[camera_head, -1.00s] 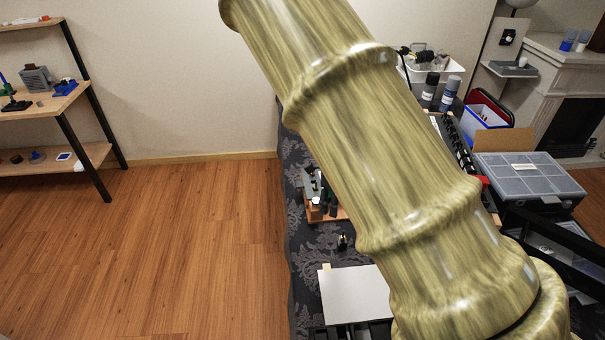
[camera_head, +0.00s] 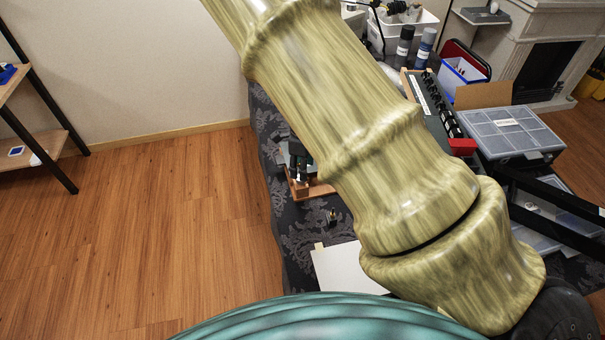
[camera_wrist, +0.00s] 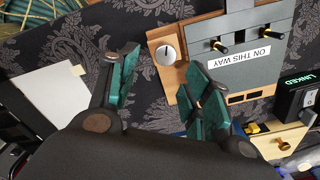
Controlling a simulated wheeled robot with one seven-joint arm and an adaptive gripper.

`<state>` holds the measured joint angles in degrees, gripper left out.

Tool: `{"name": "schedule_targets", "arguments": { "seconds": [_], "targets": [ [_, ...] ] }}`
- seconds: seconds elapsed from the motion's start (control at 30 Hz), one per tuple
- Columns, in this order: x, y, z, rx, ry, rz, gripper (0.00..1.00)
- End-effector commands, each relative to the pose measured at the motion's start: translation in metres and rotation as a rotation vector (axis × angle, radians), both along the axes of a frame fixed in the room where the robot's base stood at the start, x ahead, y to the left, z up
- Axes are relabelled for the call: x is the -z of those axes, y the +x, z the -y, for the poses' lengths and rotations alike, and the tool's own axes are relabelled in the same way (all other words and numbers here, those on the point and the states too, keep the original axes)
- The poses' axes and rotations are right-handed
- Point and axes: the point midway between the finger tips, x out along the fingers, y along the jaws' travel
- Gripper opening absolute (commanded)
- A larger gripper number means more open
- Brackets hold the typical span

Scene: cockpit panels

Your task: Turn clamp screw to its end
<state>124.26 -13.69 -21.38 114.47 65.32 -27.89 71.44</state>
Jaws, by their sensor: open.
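My gripper (camera_wrist: 158,76) is open and empty in the wrist view, its two teal fingers spread over the dark patterned cloth. Beyond the fingers lies a wooden board with a grey panel (camera_wrist: 245,75) labelled "ON THIS WAY". The panel carries two black knobs with gold shafts, the left one (camera_wrist: 219,45) and the right one (camera_wrist: 271,34). A round silver knob (camera_wrist: 167,53) sits on the board's left edge, apart from the fingers. At the lower right, a pale wooden piece (camera_wrist: 275,142) bears brass-coloured parts (camera_wrist: 252,128). I cannot tell which part is the clamp screw. My arm hides much of the table in the head view.
A black block marked "LINKED" (camera_wrist: 297,97) stands close to the right finger's side. A white sheet (camera_wrist: 50,92) lies at the left. In the head view, a grey compartment case (camera_head: 510,132) and a white bin (camera_head: 405,30) stand beyond my arm.

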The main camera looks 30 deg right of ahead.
Motion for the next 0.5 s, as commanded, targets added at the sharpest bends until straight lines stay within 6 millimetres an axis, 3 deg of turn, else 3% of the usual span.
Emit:
{"name": "schedule_targets", "arguments": {
  "seconds": [0.2,0.5],
  "targets": [
    [0.029,0.001,0.002,0.003,0.001,-0.005,0.49],
    [0.051,0.003,0.001,0.003,0.001,-0.005,0.49]
  ]
}}
